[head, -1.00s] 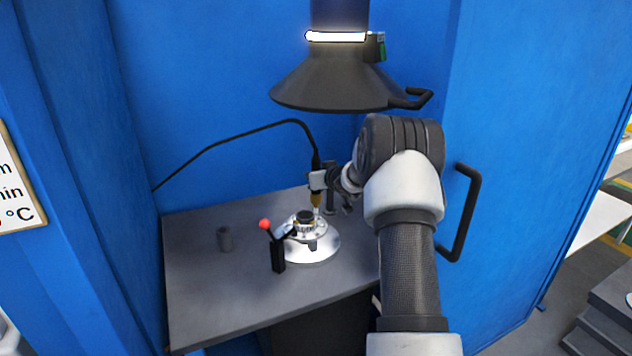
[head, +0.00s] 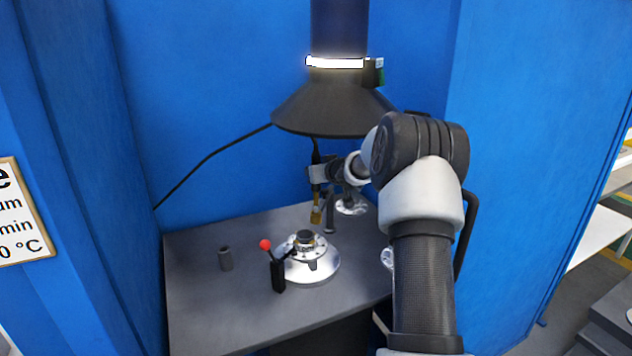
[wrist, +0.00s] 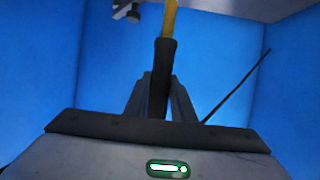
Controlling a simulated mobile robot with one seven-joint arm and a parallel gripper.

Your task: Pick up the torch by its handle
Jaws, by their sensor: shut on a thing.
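The torch (head: 316,215) hangs upright above the back of the table, with a brass-coloured lower end and a dark handle with a black cable at its top. My gripper (head: 318,173) is shut on its dark handle. In the wrist view the torch handle (wrist: 163,68) runs between the two fingers of my gripper (wrist: 159,92), with the brass part beyond it. The torch's tip looks clear of the table and of the flanged shell (head: 310,268), a shiny round metal part on the table. The top of the torch is partly hidden by the hood.
A dark extraction hood (head: 330,110) hangs close above my gripper. A red-knobbed black lever clamp (head: 278,275) stands by the shell. A dark post (head: 329,215) stands behind. Blue walls enclose the table.

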